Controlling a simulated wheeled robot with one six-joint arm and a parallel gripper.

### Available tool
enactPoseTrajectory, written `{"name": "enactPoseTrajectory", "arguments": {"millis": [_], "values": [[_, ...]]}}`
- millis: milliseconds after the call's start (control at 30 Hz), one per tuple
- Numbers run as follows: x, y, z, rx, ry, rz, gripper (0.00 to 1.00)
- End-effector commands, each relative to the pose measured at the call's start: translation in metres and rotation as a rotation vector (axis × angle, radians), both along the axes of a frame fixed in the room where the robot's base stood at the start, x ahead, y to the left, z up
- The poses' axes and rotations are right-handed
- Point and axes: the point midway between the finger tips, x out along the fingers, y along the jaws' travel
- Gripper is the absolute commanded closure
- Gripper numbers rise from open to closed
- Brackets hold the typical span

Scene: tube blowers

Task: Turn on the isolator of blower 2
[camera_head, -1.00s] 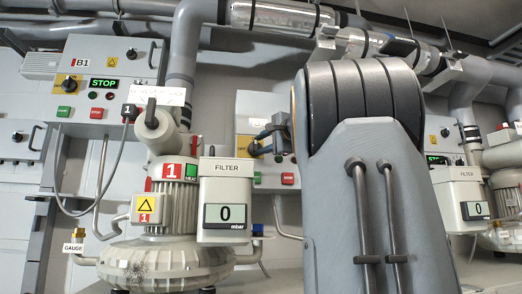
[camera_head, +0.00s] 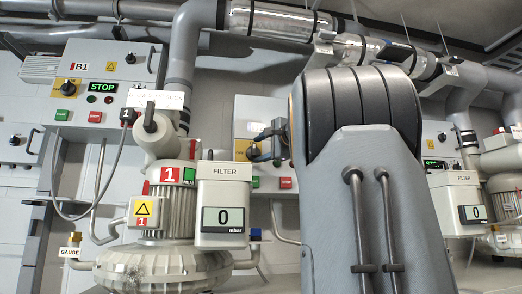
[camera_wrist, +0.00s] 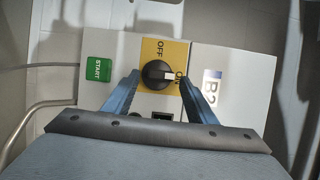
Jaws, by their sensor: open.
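The isolator of blower 2 is a black rotary knob (camera_wrist: 158,75) on a yellow plate (camera_wrist: 165,49) marked OFF and ON in the wrist view. Its white mark points right, beside the word ON. The panel carries a B2 label (camera_wrist: 210,88). My gripper (camera_wrist: 159,76) is open, with one blue finger on each side of the knob; I cannot tell whether either touches it. In the head view my gripper (camera_head: 274,142) is at the yellow plate (camera_head: 243,147) of the middle panel, partly hiding the knob. My arm covers the right part of that panel.
A green START button (camera_wrist: 98,69) is left of the isolator in the wrist view. Blower 1 (camera_head: 165,262), its filter box (camera_head: 222,190) and the B1 panel (camera_head: 125,70) with a STOP display stand left. Another filter box (camera_head: 455,200) is at right. Pipes run overhead.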

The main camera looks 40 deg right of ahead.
Motion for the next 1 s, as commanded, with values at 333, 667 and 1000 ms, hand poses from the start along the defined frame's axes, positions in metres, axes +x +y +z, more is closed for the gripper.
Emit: {"name": "enactPoseTrajectory", "arguments": {"millis": [333,667,1000], "values": [[-0.037,0.005,-0.001,-0.002,-0.002,-0.004,0.48],[-0.076,0.012,-0.001,0.0,0.0,-0.001,0.48],[-0.079,0.012,-0.001,0.0,0.0,0.0,0.48]]}}
